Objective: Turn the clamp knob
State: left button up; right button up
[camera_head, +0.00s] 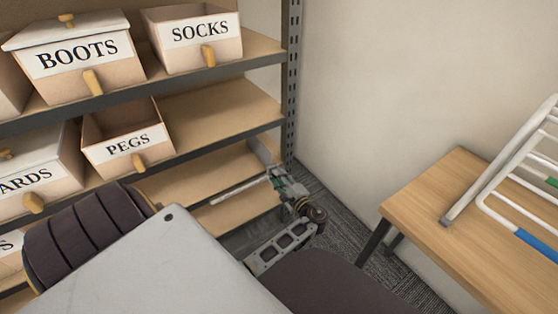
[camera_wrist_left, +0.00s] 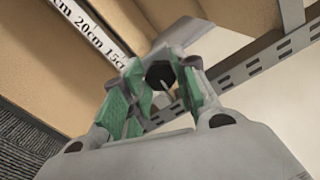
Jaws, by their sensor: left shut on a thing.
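My left gripper (camera_head: 283,186) is at the right end of the lower shelves, beside the rack's upright. In the left wrist view its green-padded fingers (camera_wrist_left: 158,88) close around a dark, many-sided knob (camera_wrist_left: 160,74), with a thin pale rod showing by it. This looks like the clamp knob; the fingers hide its sides. A pale clamp body seems to sit behind the fingers, mostly hidden. In the head view the knob cannot be made out. My right gripper is not in view.
The perforated upright (camera_head: 291,75) stands close to the gripper. Labelled bins, such as the PEGS bin (camera_head: 127,140), fill the shelves at left. A wooden table (camera_head: 440,205) with a white rack (camera_head: 510,165) stands at right.

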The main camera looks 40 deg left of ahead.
pick_arm(q)
jog(key=shift+n+b, duration=0.4)
jog(key=shift+n, duration=0.8)
jog(key=o, duration=1)
